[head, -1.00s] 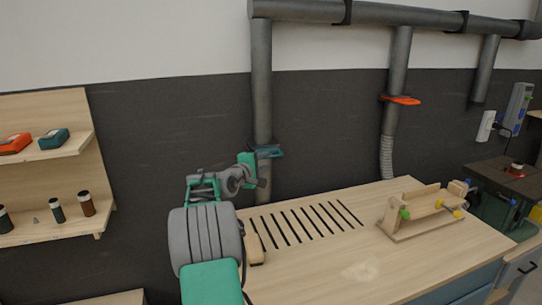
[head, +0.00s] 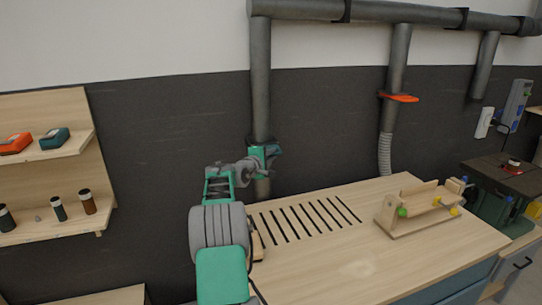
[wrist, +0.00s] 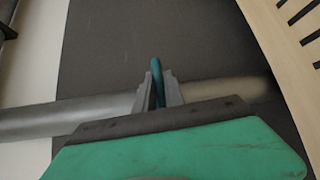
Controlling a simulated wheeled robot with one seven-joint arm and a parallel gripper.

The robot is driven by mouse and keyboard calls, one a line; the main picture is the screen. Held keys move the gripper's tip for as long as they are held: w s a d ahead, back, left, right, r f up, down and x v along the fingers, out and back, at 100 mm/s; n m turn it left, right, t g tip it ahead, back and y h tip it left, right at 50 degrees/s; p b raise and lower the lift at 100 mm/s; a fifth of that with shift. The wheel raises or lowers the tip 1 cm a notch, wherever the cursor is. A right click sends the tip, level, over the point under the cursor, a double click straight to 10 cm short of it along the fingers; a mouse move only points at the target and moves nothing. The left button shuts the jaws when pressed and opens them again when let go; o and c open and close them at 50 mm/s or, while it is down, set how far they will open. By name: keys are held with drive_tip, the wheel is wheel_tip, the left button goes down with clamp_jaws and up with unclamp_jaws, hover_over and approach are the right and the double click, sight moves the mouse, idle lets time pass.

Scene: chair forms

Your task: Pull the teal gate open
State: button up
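The teal gate (head: 277,150) is a small flat tab on the vertical grey duct pipe at the back left of the bench. My gripper (head: 268,153) is at the gate and hides part of it in the head view. In the wrist view the gate (wrist: 157,72) stands edge-on as a thin teal plate between the two grey fingers of my gripper (wrist: 158,82). The fingers are close on both sides of it. I cannot tell whether they press on it.
An orange gate (head: 399,97) sits on a second pipe to the right. The wooden bench (head: 350,265) has a slotted area and a wooden jig (head: 420,212). A shelf (head: 60,150) with small items stands at the left. The grey wall is close behind the pipe.

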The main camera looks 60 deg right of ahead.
clamp_jaws()
drive_tip(key=shift+s, duration=0.1)
idle(0.9)
